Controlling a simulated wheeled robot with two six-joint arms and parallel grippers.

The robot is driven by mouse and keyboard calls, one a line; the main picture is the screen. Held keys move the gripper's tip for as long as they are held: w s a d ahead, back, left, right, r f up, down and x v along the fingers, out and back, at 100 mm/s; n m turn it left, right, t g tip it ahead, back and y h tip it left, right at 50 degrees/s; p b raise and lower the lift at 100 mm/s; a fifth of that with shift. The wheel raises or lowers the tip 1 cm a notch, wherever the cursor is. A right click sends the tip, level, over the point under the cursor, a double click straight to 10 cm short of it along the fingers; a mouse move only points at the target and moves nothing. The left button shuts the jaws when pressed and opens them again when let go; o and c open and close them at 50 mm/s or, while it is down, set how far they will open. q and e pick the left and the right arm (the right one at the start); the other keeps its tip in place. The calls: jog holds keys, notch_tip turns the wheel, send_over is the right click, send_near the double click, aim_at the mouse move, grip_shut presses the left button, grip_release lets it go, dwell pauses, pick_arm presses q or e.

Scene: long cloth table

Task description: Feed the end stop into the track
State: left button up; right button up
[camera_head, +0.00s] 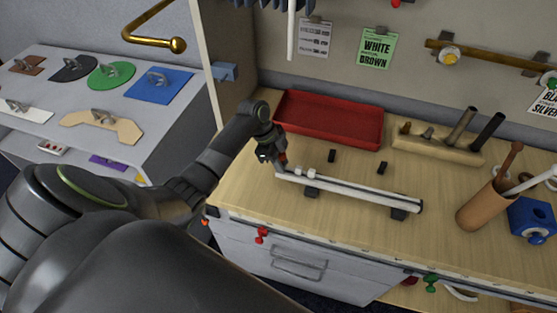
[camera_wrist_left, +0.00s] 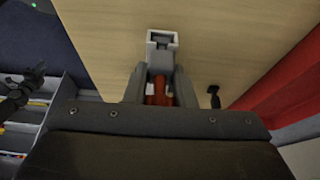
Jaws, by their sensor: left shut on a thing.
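The track (camera_head: 350,191) is a long white rail lying on dark supports on the wooden bench. My left gripper (camera_head: 279,162) is at the rail's left end, low over the bench. It is shut on a small red-orange piece, which looks like the end stop (camera_wrist_left: 160,91); in the left wrist view it sits between the grey fingers (camera_wrist_left: 159,88). Just beyond it is a pale grey-white end with a slot (camera_wrist_left: 162,40), which seems to be the track's mouth. I cannot tell whether the piece touches it. A dark jointed shape at that view's left edge may be my right gripper (camera_wrist_left: 34,78).
A red tray (camera_head: 330,121) stands behind the rail. Two small black blocks (camera_head: 332,156) lie between them. A wooden rack (camera_head: 437,146) with rods, a brown cup (camera_head: 485,205) and a blue block (camera_head: 532,219) are to the right. The bench's front edge is close.

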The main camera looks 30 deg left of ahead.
pick_arm(q)
jog(key=shift+w+d, duration=0.2)
jog(key=shift+d, duration=0.45)
jog(key=o, duration=1)
jog(key=shift+o, duration=0.2)
jog(key=b+v, duration=0.3)
jog(key=v, duration=1.4)
jog(key=shift+a+b, duration=0.15)
jog(key=shift+b, duration=0.25)
jog(key=shift+s, duration=0.15)
